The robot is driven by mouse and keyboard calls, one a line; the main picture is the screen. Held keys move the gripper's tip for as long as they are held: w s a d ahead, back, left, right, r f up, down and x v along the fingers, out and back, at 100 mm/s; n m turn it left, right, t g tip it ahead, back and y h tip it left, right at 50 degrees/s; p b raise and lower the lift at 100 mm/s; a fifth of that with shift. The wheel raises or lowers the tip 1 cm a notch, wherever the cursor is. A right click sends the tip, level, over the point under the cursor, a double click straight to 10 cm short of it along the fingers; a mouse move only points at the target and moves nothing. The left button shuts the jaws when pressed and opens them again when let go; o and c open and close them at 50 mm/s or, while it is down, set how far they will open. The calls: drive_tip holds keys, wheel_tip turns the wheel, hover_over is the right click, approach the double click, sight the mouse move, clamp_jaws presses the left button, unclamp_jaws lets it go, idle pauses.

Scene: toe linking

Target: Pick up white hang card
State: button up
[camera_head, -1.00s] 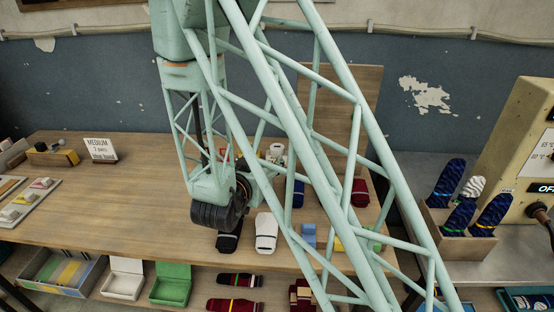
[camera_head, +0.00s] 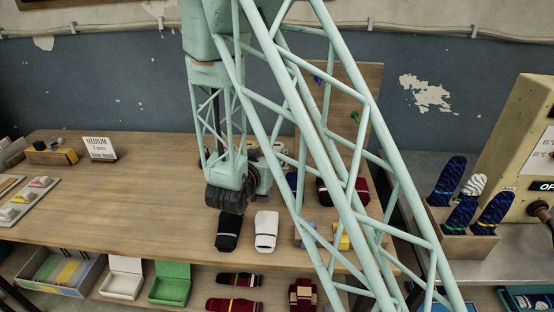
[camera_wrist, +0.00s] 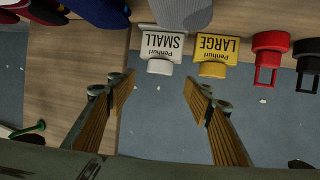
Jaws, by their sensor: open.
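The white hang card (camera_wrist: 163,43), printed SMALL, shows upside down at the top middle of the wrist view. Its pale rounded tab points down toward my gripper. My gripper (camera_wrist: 158,84) is open and empty; its two fingers stand left and right of the line below the card, with a gap between their tips and it. A yellow hang card (camera_wrist: 213,52), printed LARGE, sits just right of the white one.
Red (camera_wrist: 268,58) and black (camera_wrist: 306,62) hook-shaped pieces lie right of the cards. A grey knitted piece (camera_wrist: 184,12) lies above them. In the head view, black (camera_head: 229,230) and white (camera_head: 265,231) folded socks lie at the table's front. The table's left middle is clear.

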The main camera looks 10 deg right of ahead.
drive_tip(key=shift+x, duration=1.15)
drive_tip(key=shift+w, duration=0.1)
drive_tip(key=shift+b+x, duration=0.85)
drive_tip(key=shift+x, duration=1.65)
drive_tip(key=shift+d, duration=0.1)
drive_tip(key=shift+c, duration=0.6)
drive_tip(key=c, duration=1)
